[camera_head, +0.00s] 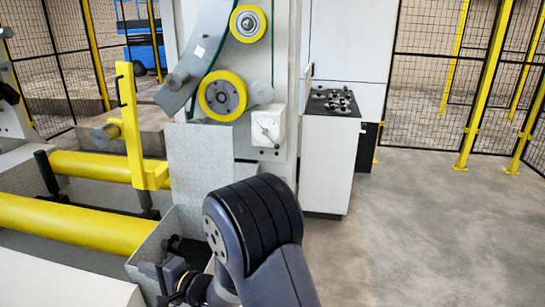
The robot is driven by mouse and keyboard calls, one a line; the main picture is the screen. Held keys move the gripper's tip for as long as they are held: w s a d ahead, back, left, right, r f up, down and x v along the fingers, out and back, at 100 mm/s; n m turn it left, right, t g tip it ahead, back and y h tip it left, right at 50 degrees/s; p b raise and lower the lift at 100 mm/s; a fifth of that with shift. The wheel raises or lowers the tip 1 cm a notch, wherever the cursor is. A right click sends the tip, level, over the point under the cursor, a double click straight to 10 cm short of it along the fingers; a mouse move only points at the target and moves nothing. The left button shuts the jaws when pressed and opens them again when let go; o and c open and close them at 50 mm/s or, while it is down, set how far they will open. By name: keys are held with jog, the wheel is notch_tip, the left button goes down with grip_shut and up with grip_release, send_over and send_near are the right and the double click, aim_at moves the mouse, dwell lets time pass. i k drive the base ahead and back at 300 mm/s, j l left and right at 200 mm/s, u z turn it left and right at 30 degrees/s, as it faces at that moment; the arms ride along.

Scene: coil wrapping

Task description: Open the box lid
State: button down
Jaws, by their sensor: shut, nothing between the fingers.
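A grey metal box (150,248) stands low in front of the machine, left of my arm. A grey patterned metal plate (201,165) stands upright at its back and looks like its lid, raised. Part of the box's inside shows, with dark shapes in it that I cannot make out. My gripper (166,283) is at the bottom of the view, low by the box's near side. It is shut and holds nothing. My arm hides the right part of the box, and I cannot tell whether the gripper touches it.
Yellow rollers (70,222) lie at the left beside a yellow upright post (132,120). The machine column with yellow wheels (223,96) rises behind the plate. A white cabinet (328,160) stands right of it. The floor (430,235) at the right is clear up to the fence.

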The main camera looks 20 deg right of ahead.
aim_at(200, 158)
jog(key=i+l, duration=0.1)
jog(key=l, duration=0.3)
jog(key=i+l, duration=0.1)
jog(key=l, duration=0.25)
jog(key=i+l+z, duration=0.1)
jog(key=l, duration=0.3)
jog(key=i+l, duration=0.1)
jog(key=l, duration=0.25)
jog(key=i+l+z, duration=0.1)
jog(key=l, duration=0.25)
jog(key=i+j, duration=0.15)
jog(key=i, duration=0.4)
jog(key=i+j, duration=0.2)
jog(key=i, duration=0.3)
jog(key=l+z, duration=0.05)
